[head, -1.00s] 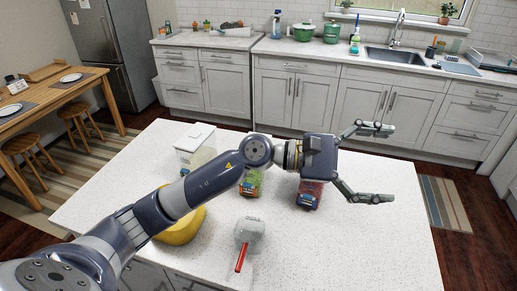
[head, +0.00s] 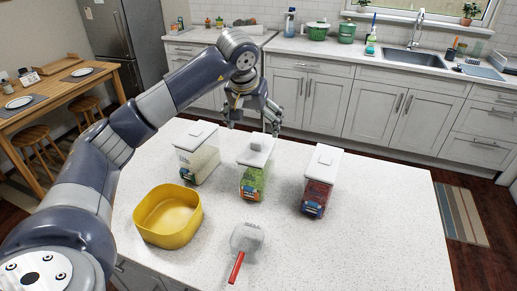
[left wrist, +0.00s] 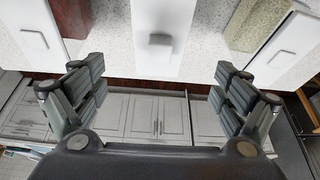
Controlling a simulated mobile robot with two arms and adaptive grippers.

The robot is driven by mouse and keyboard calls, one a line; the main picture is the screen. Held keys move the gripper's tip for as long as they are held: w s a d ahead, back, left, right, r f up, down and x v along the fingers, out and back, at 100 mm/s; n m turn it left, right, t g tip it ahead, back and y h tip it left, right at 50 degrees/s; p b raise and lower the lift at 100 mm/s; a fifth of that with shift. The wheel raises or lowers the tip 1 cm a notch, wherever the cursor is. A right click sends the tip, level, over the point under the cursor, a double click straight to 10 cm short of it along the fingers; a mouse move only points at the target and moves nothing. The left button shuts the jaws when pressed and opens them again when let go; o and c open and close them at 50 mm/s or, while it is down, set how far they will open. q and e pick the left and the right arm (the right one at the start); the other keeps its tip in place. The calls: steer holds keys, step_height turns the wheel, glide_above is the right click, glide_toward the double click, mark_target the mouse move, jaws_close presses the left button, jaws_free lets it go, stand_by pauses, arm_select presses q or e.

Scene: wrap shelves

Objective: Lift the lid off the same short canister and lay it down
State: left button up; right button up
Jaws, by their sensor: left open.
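Three clear canisters with white lids stand in a row on the white island: a left one with pale contents (head: 199,165), a middle one with green contents (head: 253,180), and a right one with red contents (head: 317,190). Each lid is on. I cannot tell which is the short one. My left gripper (head: 253,124) is open and empty, pointing down just behind the middle canister. In the left wrist view, the middle lid (left wrist: 162,18) with its raised knob lies between the spread fingers (left wrist: 157,72), apart from them. My right gripper is not in view.
A yellow bowl (head: 168,217) and a clear scoop with a red handle (head: 237,268) lie nearer the front of the island (head: 375,230). The island's right side is clear. Behind, across a floor gap, is the sink counter (head: 345,45).

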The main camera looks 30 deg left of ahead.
mark_target(257, 140)
arm_select(q)
steer(key=x, duration=0.3)
steer(key=shift+p, duration=0.3)
steer(key=shift+w+f+p, duration=0.2)
steer(key=shift+f+p, duration=0.25)
steer(key=shift+f, duration=0.1)
steer(key=p+x, duration=0.1)
steer(key=x, duration=0.2)
steer(key=shift+f+p, duration=0.2)
steer(key=shift+p, duration=0.1)
steer(key=shift+w+a+f, duration=0.15)
steer(key=shift+f, duration=0.3)
steer(key=c, duration=1.2)
